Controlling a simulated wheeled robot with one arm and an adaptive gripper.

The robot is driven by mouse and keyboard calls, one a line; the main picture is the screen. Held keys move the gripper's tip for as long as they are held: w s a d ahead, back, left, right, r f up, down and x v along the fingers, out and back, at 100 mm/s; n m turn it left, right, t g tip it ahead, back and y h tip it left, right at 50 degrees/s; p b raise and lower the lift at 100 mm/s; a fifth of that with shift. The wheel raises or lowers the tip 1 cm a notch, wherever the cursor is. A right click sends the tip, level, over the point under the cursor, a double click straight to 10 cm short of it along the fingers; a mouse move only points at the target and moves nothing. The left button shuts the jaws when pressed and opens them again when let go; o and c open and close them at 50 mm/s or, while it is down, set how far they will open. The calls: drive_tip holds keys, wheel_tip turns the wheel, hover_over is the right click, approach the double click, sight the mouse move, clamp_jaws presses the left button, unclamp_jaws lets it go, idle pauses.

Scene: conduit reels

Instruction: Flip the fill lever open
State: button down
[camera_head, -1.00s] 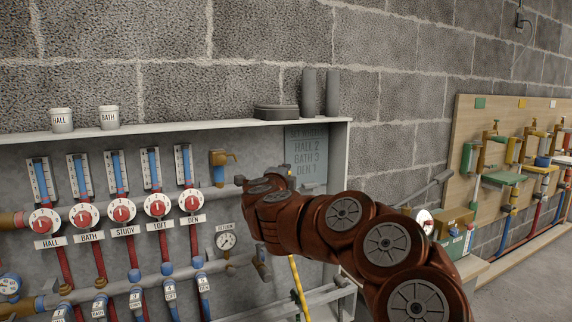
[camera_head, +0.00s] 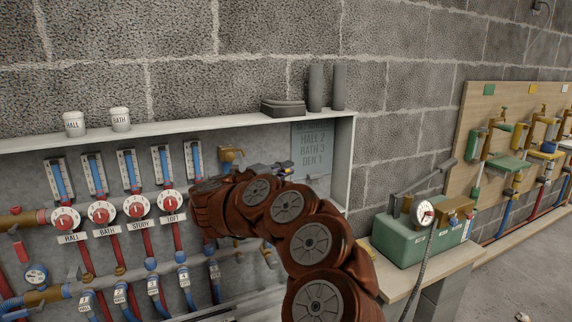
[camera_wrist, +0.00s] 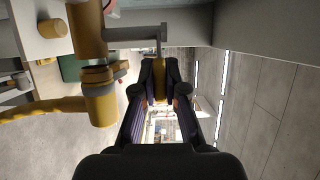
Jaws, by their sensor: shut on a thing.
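In the wrist view, a brass valve (camera_wrist: 88,35) with a brass nut (camera_wrist: 100,103) and a yellow hose stands on the left. A thin grey lever (camera_wrist: 135,34) runs from it and bends toward my fingers. Its brownish-yellow end (camera_wrist: 159,80) lies between the fingertips of my gripper (camera_wrist: 159,92), which is shut on it. A smaller brass valve (camera_head: 230,155) shows at the panel's upper right.
A row of red dials (camera_head: 102,212) with labels and pipes fills the left of the panel. A shelf (camera_head: 190,126) runs above. A green pump box (camera_head: 402,240) with a gauge stands on a bench at right, near a wooden pipe board (camera_head: 468,130).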

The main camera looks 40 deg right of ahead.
drive_tip(key=shift+g, duration=0.3)
drive_tip(key=c, duration=1.2)
unclamp_jaws()
drive_tip(key=shift+a, duration=0.15)
drive_tip(key=a, duration=1.1)
drive_tip(key=shift+s+a, duration=0.2)
drive_tip(key=shift+a, duration=0.2)
